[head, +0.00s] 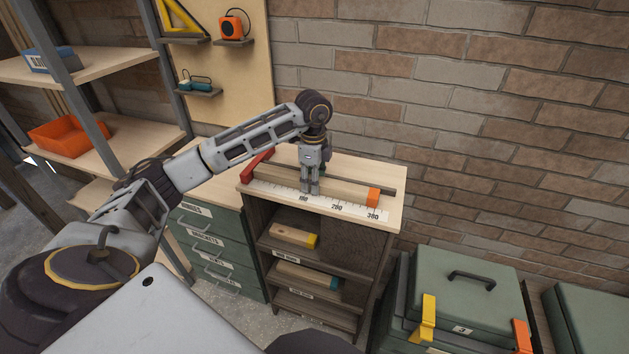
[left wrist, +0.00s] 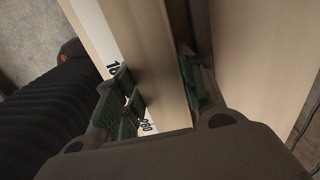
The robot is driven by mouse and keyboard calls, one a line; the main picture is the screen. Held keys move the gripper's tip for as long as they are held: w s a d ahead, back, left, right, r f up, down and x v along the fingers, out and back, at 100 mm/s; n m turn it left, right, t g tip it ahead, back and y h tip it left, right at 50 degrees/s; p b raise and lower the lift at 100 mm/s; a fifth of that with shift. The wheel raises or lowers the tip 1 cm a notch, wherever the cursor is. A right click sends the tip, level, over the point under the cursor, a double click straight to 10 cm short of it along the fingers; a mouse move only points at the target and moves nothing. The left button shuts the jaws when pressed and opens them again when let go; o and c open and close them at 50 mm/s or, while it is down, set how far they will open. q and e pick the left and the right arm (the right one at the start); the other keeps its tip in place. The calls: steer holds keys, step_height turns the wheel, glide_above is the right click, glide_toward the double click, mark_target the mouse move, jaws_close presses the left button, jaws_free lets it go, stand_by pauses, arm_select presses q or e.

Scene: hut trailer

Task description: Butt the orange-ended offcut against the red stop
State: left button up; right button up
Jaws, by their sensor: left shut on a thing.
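The red stop (head: 257,166) stands at the left end of the scale. The offcut's plain end lies close to the stop; I cannot tell whether they touch. My left gripper (head: 311,190) reaches down and is shut on the offcut around its middle. In the left wrist view the offcut (left wrist: 155,45) runs between the two green-padded fingers (left wrist: 163,97). My right gripper is not in view.
A dark rail (head: 386,190) runs behind the offcut, and a white scale (head: 320,204) in front. Offcuts with yellow (head: 295,236) and teal (head: 308,276) ends lie in the shelves below. A brick wall stands behind. Green cases (head: 465,295) stand at right.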

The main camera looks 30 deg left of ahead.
arm_select(q)
steer(key=shift+a, duration=0.15)
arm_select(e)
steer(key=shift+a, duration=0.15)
arm_select(q)
steer(key=shift+a, duration=0.1)
steer(key=o, duration=1.2)
steer(key=shift+o, duration=0.4)
steer(key=shift+s, duration=0.1)
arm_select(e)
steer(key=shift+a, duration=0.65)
arm_select(q)
steer(key=shift+r, duration=0.15)
step_height(320, 180, up, 12)
steer(key=shift+f, duration=0.2)
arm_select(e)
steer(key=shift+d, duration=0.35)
